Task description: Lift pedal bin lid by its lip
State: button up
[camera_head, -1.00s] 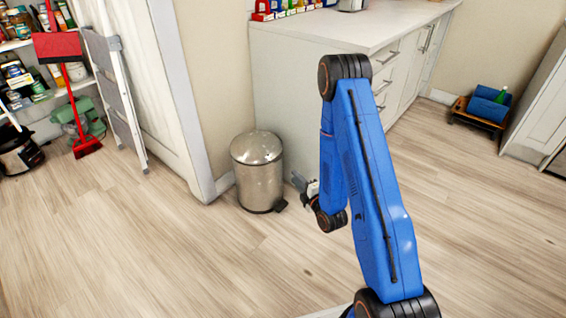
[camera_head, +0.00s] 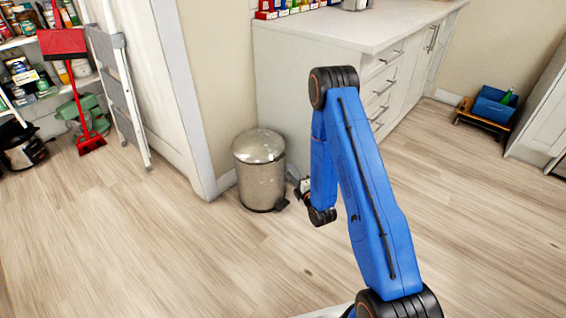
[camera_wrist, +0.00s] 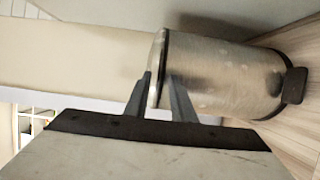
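The pedal bin (camera_head: 260,180) is a brushed steel cylinder with a domed lid (camera_head: 258,145) and a dark foot pedal (camera_head: 283,204). It stands upright on the floor and its lid is down. My gripper (camera_head: 301,187) is just right of the bin, partly hidden by my arm. In the wrist view the bin (camera_wrist: 225,75) lies sideways, with the lid (camera_wrist: 155,90) at its left. My gripper (camera_wrist: 159,76) is open, with one finger on each side of the lid's edge. I cannot tell whether they touch it.
A white cabinet (camera_head: 300,90) stands behind the bin, and a wall corner (camera_head: 200,120) is close at its left. A stepladder (camera_head: 118,90) and red broom (camera_head: 80,100) stand farther left. The floor (camera_head: 180,250) in front is clear.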

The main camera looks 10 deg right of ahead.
jog(key=x, duration=0.9)
jog(key=shift+s, duration=0.15)
grip_shut()
dwell(1.1)
